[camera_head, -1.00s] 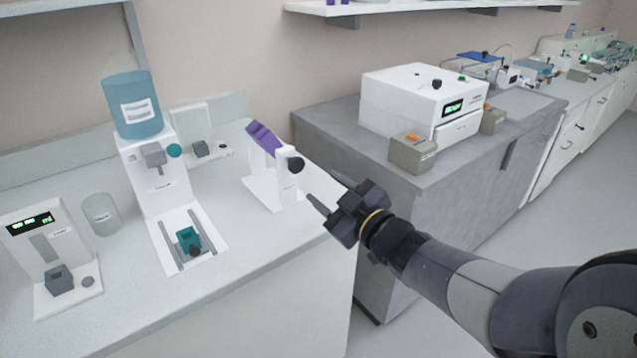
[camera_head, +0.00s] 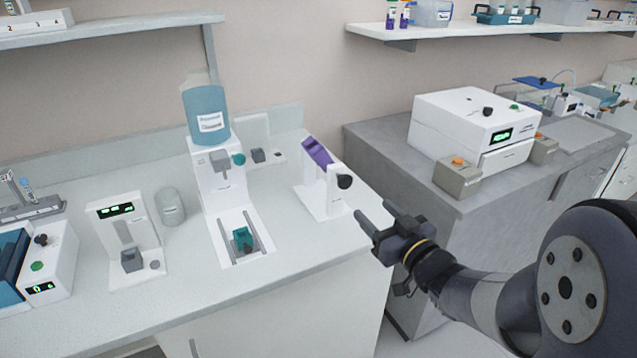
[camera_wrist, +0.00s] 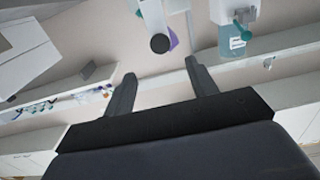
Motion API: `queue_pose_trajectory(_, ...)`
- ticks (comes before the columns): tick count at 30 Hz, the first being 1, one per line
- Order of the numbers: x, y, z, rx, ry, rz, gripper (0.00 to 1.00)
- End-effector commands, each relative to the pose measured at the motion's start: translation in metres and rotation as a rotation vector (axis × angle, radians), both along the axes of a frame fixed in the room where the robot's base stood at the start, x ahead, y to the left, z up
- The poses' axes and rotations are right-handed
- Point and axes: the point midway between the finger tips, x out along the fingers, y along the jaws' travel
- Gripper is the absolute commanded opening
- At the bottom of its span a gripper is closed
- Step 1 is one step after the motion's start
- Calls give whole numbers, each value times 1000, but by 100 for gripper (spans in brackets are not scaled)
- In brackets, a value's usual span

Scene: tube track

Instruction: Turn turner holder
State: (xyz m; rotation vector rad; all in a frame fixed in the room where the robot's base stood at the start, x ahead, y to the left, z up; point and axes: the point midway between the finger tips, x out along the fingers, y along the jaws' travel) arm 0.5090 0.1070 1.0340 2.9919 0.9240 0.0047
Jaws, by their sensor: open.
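The turner holder (camera_head: 318,151) is a purple tilted piece on a white stand (camera_head: 329,203) with a round black knob (camera_head: 344,182) on its right side. It stands near the right end of the white bench. My gripper (camera_head: 374,214) is open and empty, in front and to the right of the stand, apart from the knob. In the wrist view the knob (camera_wrist: 160,43) shows beyond and between the open fingers (camera_wrist: 158,85), with a sliver of the purple piece (camera_wrist: 174,38) behind it.
A dispenser with a blue bottle (camera_head: 208,115) stands left of the turner. A display device (camera_head: 127,240) and a clear beaker (camera_head: 170,206) are further left. A grey bench (camera_head: 400,180) with a white box device (camera_head: 470,125) lies to the right, past a gap.

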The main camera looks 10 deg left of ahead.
Motion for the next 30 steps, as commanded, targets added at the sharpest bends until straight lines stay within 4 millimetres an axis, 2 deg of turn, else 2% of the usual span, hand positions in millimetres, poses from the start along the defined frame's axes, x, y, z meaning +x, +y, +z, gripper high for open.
queue_pose_trajectory(2, 3, -2, 0, 11, 7, -7, 55)
queue_pose_trajectory(5, 12, 6, -1, 12, 8, -3, 55)
queue_pose_trajectory(18, 76, 49, 0, 9, 6, -4, 55)
queue_pose_trajectory(24, 88, 57, 0, 9, 6, -5, 55)
queue_pose_trajectory(30, 89, 58, 0, 9, 5, -5, 55)
